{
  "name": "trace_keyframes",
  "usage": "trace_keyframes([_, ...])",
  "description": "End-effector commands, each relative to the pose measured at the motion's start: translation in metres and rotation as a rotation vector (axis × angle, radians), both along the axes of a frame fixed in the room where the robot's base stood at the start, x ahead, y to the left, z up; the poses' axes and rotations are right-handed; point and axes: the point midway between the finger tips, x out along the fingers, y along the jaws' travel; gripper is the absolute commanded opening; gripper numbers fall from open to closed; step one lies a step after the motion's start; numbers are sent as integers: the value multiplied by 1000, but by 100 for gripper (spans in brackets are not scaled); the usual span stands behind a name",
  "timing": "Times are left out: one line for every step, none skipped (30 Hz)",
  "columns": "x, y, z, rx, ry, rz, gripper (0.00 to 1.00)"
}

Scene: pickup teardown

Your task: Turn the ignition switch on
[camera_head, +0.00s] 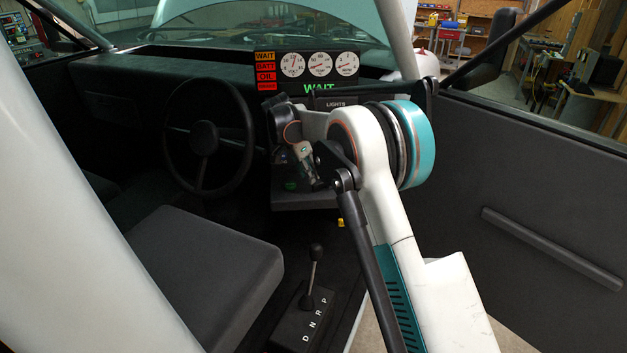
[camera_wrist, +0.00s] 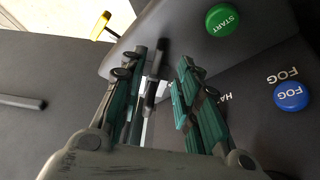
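My gripper (camera_head: 305,168) is in front of the lower dashboard panel, right of the steering wheel (camera_head: 205,140). In the wrist view my gripper (camera_wrist: 164,60) has its two fingers apart. A dark, narrow lever-like part (camera_wrist: 153,78) shows in the gap, nearer the left finger; I cannot tell whether it touches, or whether it is the ignition switch. No ignition label is readable. A green START button (camera_wrist: 222,20) sits on the panel just beyond the right finger. The dash display (camera_head: 318,87) shows WAIT in green; its WAIT tile is amber, and the BATT and OIL tiles are red.
A blue FOG button (camera_wrist: 291,96) is at the right in the wrist view, and a yellow-handled pull (camera_wrist: 101,27) is at upper left. The gear lever (camera_head: 314,270) stands below my gripper. The seat (camera_head: 200,262) is at left, the door panel (camera_head: 540,210) at right.

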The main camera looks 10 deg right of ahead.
Motion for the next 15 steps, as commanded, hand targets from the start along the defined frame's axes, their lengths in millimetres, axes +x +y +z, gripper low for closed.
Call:
trace_keyframes([-2, 4, 11, 0, 0, 0, 30])
trace_keyframes([-3, 6, 16, 0, 0, 0, 30])
trace_keyframes([-4, 8, 23, 0, 0, 0, 30])
trace_keyframes([-5, 10, 28, 0, 0, 0, 30])
trace_keyframes([-6, 12, 33, 0, 0, 0, 30])
trace_keyframes([-7, 14, 38, 0, 0, 0, 30])
trace_keyframes([-7, 16, 41, 0, 0, 0, 30])
trace_keyframes([-8, 17, 45, 0, 0, 0, 30])
trace_keyframes([-8, 18, 48, 0, 0, 0, 30])
trace_keyframes([-9, 19, 51, 0, 0, 0, 30])
trace_keyframes([-9, 20, 53, 0, 0, 0, 30])
trace_keyframes([-9, 21, 55, 0, 0, 0, 30])
trace_keyframes([-10, 21, 56, 0, 0, 0, 30])
trace_keyframes([-10, 21, 57, 0, 0, 0, 30])
trace_keyframes([-10, 21, 58, 0, 0, -1, 30])
